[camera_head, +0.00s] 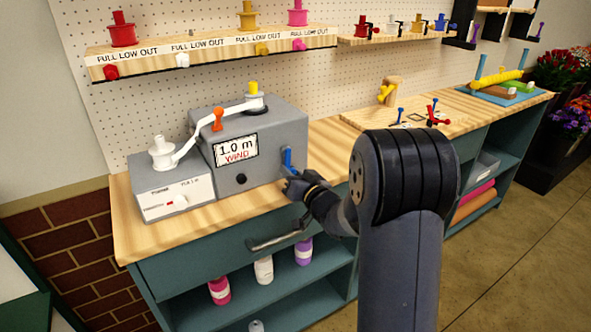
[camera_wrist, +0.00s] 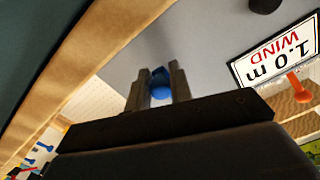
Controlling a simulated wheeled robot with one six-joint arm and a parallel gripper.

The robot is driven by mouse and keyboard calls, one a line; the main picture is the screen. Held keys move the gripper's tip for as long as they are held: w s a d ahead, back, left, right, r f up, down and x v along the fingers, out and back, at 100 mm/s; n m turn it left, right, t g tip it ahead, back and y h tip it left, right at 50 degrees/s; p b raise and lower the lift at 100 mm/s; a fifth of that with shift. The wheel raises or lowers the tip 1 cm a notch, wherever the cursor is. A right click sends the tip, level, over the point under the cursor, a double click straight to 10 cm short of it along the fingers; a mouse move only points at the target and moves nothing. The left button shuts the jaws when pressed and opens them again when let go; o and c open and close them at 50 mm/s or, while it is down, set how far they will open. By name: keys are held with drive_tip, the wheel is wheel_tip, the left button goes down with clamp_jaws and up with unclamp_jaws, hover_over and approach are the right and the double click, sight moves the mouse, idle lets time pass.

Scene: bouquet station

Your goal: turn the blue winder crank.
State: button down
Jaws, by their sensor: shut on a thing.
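The grey winder box (camera_head: 263,130) stands on the wooden counter and bears a "1.0 m WIND" label (camera_head: 237,150). The blue crank (camera_head: 287,160) is on the winder's right-hand side. My gripper (camera_head: 289,183) is at the crank, at the lower right of the box. In the wrist view my two fingers (camera_wrist: 159,88) stand on either side of the blue crank knob (camera_wrist: 159,82) and are shut on it. The rest of the crank is hidden in that view. A white ribbon runs over the winder from a white spool (camera_head: 162,153), past an orange lever (camera_head: 217,120).
A grey drawer handle (camera_head: 277,236) sticks out below the counter edge near my arm. Shelves with coloured spools (camera_head: 122,29) hang on the pegboard above. Small tools (camera_head: 437,116) lie on the counter (camera_head: 330,140) to the right.

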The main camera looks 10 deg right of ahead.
drive_tip(key=shift+s+a+r+m+p, duration=0.15)
drive_tip(key=shift+a+m, duration=0.1)
drive_tip(key=shift+m, duration=0.45)
drive_tip(key=shift+a+r+m+p, duration=0.15)
drive_tip(key=shift+a+r+m, duration=0.1)
drive_tip(key=shift+m, duration=0.45)
drive_tip(key=shift+s+a+r+m+p, duration=0.15)
drive_tip(key=shift+a+m, duration=0.1)
drive_tip(key=shift+m, duration=0.45)
drive_tip(key=shift+w, duration=0.1)
drive_tip(key=c, duration=1.3)
unclamp_jaws()
drive_tip(key=shift+f, duration=0.2)
drive_tip(key=shift+o, duration=0.2)
drive_tip(key=v, duration=1)
drive_tip(key=shift+s+b, duration=0.4)
